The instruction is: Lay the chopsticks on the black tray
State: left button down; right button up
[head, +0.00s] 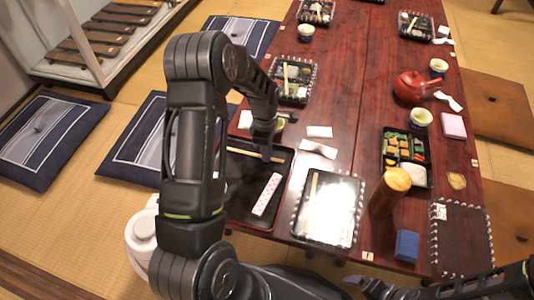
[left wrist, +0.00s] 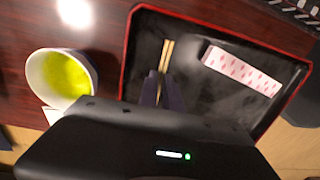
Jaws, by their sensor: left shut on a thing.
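The black tray (head: 244,212) with a thin red rim lies at the left edge of the table; its rim also shows in the left wrist view (left wrist: 127,55). My left gripper (head: 266,150) is over the far part of the tray, pointing down. In the left wrist view its fingers (left wrist: 163,90) are shut on the pale wooden chopsticks (left wrist: 166,55). The chopsticks (head: 243,153) lie crosswise over the tray's far end; I cannot tell whether they touch it. My right arm shows partly at the lower right, and its gripper is not clear.
A white box with pink dots (head: 267,195) lies on the tray. A cup of green tea (left wrist: 62,76) stands beside it. A glossy placemat tray (head: 328,205), a brown bottle (head: 388,192), a bento box (head: 405,155) and a blue block (head: 406,245) are to the right.

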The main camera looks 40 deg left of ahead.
pick_arm(q)
jog(key=shift+s+f+b, duration=0.1)
jog(key=shift+f+b, duration=0.25)
jog(key=shift+f, duration=0.2)
jog(key=c, duration=1.5)
grip_release()
jog(key=shift+s, duration=0.1)
jog(key=shift+c, duration=0.2)
jog(key=shift+r, duration=0.3)
jog(key=r+p, duration=0.1)
jog(key=r, duration=0.3)
jog(key=r+p, duration=0.2)
jog(key=r, duration=0.2)
jog(key=r+p, duration=0.2)
jog(key=r, duration=0.2)
jog(key=shift+w+a+r, duration=0.3)
jog(key=shift+w+a, duration=0.05)
jog(key=shift+a, duration=0.05)
